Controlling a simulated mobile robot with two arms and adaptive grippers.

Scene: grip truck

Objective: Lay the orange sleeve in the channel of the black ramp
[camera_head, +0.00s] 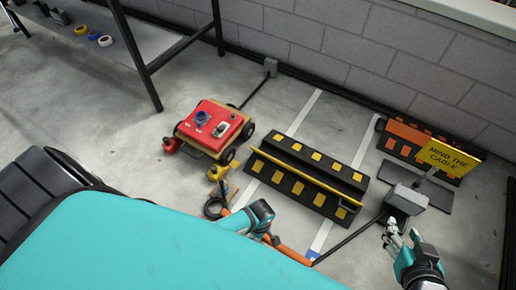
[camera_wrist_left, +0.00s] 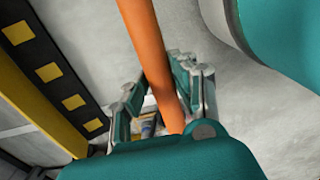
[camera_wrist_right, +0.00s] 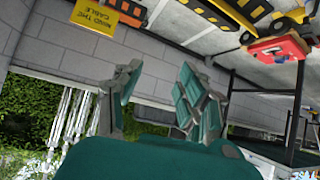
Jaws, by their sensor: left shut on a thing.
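The orange sleeve (camera_head: 292,254) is a long orange tube in front of the black ramp (camera_head: 272,187), apart from it in the head view. My left gripper (camera_head: 270,238) is shut on the sleeve; in the left wrist view the sleeve (camera_wrist_left: 146,45) runs between the fingers (camera_wrist_left: 160,88). The ramp has yellow patches and a raised yellow strip along its middle; the inside of the channel is not clearly visible. The ramp also shows in the left wrist view (camera_wrist_left: 62,78). My right gripper (camera_head: 403,243) is open and empty, right of the ramp; its spread fingers show in the right wrist view (camera_wrist_right: 158,75).
A red-topped cart (camera_head: 213,127) stands left of the ramp. A grey box (camera_head: 406,198), a yellow "MIND THE CABLE" sign (camera_head: 447,157) and an orange-and-black ramp (camera_head: 403,141) stand to the right. A black cable lies on the floor. A shelf (camera_head: 100,55) is at upper left.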

